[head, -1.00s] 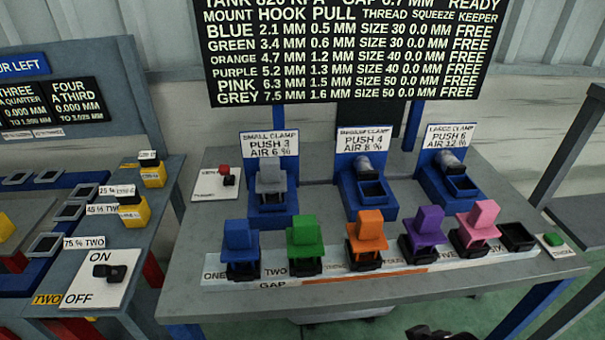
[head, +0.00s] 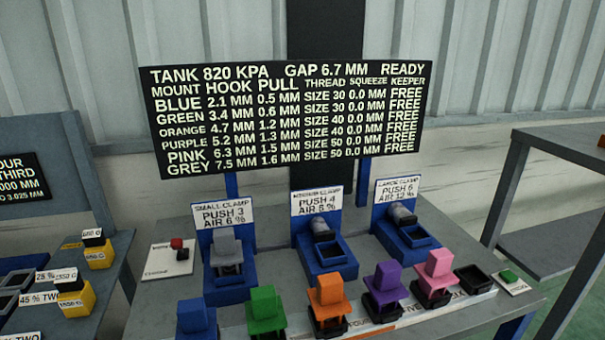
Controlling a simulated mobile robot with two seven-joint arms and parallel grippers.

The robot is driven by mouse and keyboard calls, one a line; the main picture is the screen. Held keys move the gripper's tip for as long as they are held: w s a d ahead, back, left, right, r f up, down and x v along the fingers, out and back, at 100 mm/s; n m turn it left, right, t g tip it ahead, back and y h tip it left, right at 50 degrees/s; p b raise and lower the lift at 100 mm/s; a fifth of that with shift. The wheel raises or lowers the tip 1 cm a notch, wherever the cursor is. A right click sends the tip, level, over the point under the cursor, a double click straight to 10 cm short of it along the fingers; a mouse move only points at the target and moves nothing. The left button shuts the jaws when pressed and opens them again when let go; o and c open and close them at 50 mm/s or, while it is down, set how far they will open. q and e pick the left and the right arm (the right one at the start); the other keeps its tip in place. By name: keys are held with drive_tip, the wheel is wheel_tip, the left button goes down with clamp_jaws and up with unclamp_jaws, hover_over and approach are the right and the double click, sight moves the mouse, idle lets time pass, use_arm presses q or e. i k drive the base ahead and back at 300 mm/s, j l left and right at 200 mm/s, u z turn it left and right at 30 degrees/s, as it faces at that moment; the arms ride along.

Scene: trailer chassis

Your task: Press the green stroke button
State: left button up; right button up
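The green stroke button (head: 509,276) is a small green block on a white plate at the right end of the grey table, beside an empty black socket (head: 473,279). Its label is too small to read. Neither of my grippers shows in the head view now, so nothing of mine is seen near the button. The board (head: 290,118) above the table reads tank 820 kPa, gap 6.7 mm, READY, and FREE on every row.
Blue, green (head: 265,309), orange (head: 330,302), purple and pink (head: 436,276) mounts stand along the table front. A grey mount (head: 226,250) sits in the small clamp. A red button (head: 177,244) is at left. Another grey table (head: 560,150) stands at right.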

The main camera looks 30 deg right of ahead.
sight(509, 277)
drive_tip(key=k, duration=0.4)
drive_tip(key=k+z, duration=0.15)
drive_tip(key=z, duration=0.3)
drive_tip(key=k+z, duration=0.1)
drive_tip(key=z, duration=0.3)
drive_tip(key=i+l+z, duration=0.1)
drive_tip(key=z, duration=0.25)
drive_tip(key=i+z, duration=0.2)
drive_tip(key=z, duration=0.15)
drive_tip(key=i+l+z, duration=0.1)
drive_tip(key=z, duration=0.25)
drive_tip(key=i, duration=0.3)
